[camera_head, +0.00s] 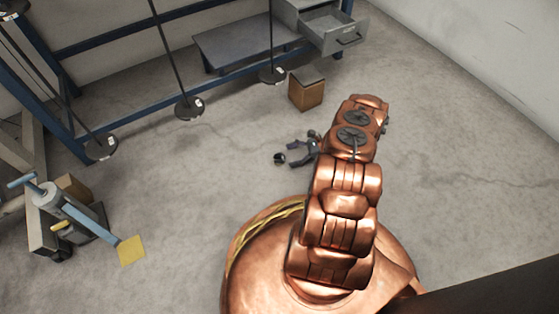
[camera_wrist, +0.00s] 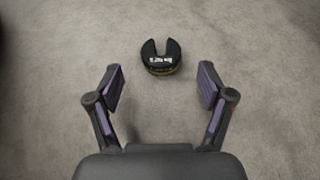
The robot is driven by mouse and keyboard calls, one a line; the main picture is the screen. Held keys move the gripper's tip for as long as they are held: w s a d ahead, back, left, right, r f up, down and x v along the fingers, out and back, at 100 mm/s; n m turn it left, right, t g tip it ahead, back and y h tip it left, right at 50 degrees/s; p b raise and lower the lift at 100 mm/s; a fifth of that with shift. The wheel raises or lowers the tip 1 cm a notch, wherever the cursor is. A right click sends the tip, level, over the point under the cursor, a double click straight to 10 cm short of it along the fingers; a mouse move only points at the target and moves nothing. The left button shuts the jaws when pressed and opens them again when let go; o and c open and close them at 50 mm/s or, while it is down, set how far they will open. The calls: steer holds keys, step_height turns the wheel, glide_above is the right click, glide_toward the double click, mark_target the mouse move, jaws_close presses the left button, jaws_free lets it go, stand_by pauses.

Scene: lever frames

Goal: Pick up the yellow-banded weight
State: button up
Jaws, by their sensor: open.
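The yellow-banded weight (camera_wrist: 161,58) is a small black slotted disc with white markings and a thin yellowish band along its near edge. It lies on the concrete floor in the wrist view, its slot facing away from me. A small dark disc (camera_head: 279,159) beside my fingers in the head view appears to be the same weight. My gripper (camera_wrist: 160,82) is open and empty, with its two fingers spread wide. The weight lies just beyond the fingertips, roughly midway between them sideways, and touches neither. In the head view my gripper (camera_head: 299,146) is partly hidden by my arm.
Dark discs (camera_head: 189,107) hang on rods from a blue frame (camera_head: 130,38) at the back left. A brown box (camera_head: 306,90) stands behind my gripper, near a grey drawer (camera_head: 333,30). A lever with a yellow plate (camera_head: 131,250) is at left. Floor at right is clear.

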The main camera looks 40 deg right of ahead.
mark_target(281, 158)
steer(key=shift+b+x, duration=1.35)
steer(key=shift+x, duration=1.05)
steer(key=shift+d, duration=0.1)
steer(key=shift+r, duration=0.1)
steer(key=c, duration=1.3)
steer(key=shift+r+p, duration=0.4)
steer(key=shift+r, duration=0.05)
step_height(281, 158, up, 3)
steer(key=shift+w+r+p, duration=0.1)
steer(key=shift+r+p, duration=0.1)
steer(key=shift+p, duration=1)
steer(key=s+a+p, duration=0.2)
steer(key=s+a, duration=0.1)
steer(key=s, duration=0.1)
steer(key=s+a+p, duration=0.1)
steer(key=s+a, duration=0.1)
steer(key=s, duration=0.2)
steer(key=s+a+p, duration=0.2)
steer(key=s+a, duration=0.1)
steer(key=s, duration=0.2)
steer(key=shift+s+a+r+p, duration=0.1)
steer(key=shift+a+r+p, duration=0.2)
steer(key=shift+r+p, duration=0.1)
steer(key=shift+s+a+r, duration=0.1)
steer(key=shift+s+r, duration=0.05)
steer(key=shift+r, duration=0.1)
steer(key=shift+r+p, duration=0.85)
steer(key=shift+r, duration=0.35)
